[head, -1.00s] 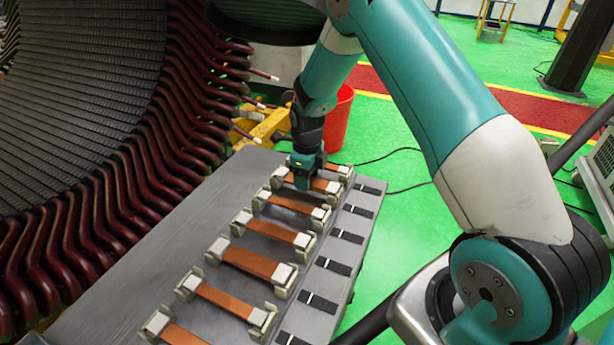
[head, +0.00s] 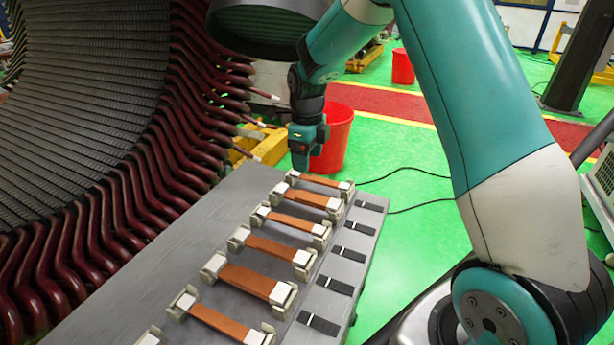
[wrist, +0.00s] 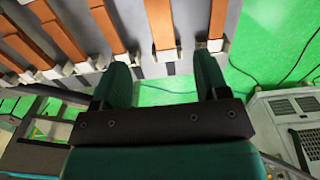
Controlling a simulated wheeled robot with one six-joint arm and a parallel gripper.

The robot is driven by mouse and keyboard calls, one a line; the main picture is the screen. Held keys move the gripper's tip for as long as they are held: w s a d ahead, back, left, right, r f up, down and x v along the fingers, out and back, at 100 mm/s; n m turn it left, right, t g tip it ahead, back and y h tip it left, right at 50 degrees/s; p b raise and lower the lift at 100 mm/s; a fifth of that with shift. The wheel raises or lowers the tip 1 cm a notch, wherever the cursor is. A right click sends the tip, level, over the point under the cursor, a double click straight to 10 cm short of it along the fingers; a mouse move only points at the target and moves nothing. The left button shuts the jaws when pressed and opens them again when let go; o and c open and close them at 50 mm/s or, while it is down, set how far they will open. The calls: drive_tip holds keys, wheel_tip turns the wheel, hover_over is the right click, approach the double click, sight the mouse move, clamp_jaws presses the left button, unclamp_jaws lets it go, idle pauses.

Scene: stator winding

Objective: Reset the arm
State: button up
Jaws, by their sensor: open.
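My gripper (head: 302,160) hangs from my teal arm above the far end of the grey bench (head: 130,270). In the wrist view my gripper (wrist: 164,85) shows two teal fingers spread apart with nothing between them. Copper bars (head: 250,281) lie in a row on the bench, each held at both ends by pale clamps (head: 285,293). In the wrist view the copper bars (wrist: 160,22) lie beyond the fingertips, apart from them. The gripper is raised clear of the nearest bar in the head view.
The large stator (head: 80,90) with dark red coil ends stands at the left, close to the bench. A red bucket (head: 338,135) stands behind the gripper on the green floor. Black strips (head: 342,253) lie along the bench's right edge. Cables cross the floor at the right.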

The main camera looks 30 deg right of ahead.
drive_tip(key=s+a+r+n+y, duration=0.1)
drive_tip(key=s+a+r+n, duration=0.3)
drive_tip(key=s+n, duration=0.3)
drive_tip(key=s+a+r+n+y, duration=0.1)
drive_tip(key=s+a+r+n, duration=0.3)
drive_tip(key=s+a+n, duration=0.3)
drive_tip(key=s+a+r+n+y, duration=0.1)
drive_tip(key=s+a+r+n, duration=0.3)
drive_tip(key=s+n, duration=0.4)
drive_tip(key=a+n, duration=0.1)
drive_tip(key=n, duration=0.4)
drive_tip(key=shift+a+t, duration=0.3)
drive_tip(key=shift+a, duration=0.05)
drive_tip(key=s+n, duration=0.2)
drive_tip(key=n, duration=0.1)
drive_tip(key=s+a+n, duration=0.1)
drive_tip(key=s+n, duration=0.2)
drive_tip(key=s+a+n+y, duration=0.1)
drive_tip(key=s+n, duration=0.2)
drive_tip(key=shift+s+a+r, duration=0.1)
drive_tip(key=shift+s+a, duration=0.1)
drive_tip(key=shift+a, duration=0.05)
drive_tip(key=shift+c, duration=0.2)
